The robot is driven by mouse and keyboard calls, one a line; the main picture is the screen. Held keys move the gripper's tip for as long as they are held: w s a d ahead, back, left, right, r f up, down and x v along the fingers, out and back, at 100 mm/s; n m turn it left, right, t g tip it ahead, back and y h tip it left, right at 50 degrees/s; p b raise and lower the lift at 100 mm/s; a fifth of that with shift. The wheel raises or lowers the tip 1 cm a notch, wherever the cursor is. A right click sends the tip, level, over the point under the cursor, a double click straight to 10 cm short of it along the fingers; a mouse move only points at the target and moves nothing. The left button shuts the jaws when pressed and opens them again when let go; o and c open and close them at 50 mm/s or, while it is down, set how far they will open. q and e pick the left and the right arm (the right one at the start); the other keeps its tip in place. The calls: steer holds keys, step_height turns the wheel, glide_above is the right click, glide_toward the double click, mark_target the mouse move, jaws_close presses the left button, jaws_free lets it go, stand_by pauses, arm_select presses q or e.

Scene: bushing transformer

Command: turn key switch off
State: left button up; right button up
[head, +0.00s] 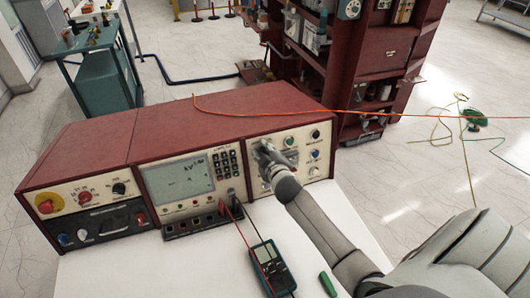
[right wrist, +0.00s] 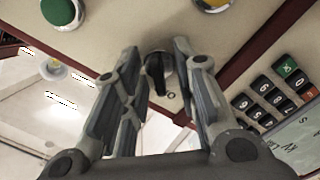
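The key switch (right wrist: 158,72) is a dark knob with a silvery surround on the cream right-hand panel of the red console (head: 230,108). In the right wrist view it shows between the two fingers of my right gripper (right wrist: 156,56). The fingers stand apart on either side of it, with visible gaps. In the head view my right gripper (head: 266,152) is at the upper left of that panel and hides the switch. Whether a fingertip touches the panel I cannot tell. My left gripper is not in view.
A green button (right wrist: 62,10) and a yellow-ringed button (right wrist: 212,3) sit near the switch. A keypad (head: 224,160) and screen (head: 178,177) are left of it. A multimeter (head: 270,264) with red and black leads lies on the white table (head: 205,270).

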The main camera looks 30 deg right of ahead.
steer(key=v, duration=1.2)
stand_by(0.4)
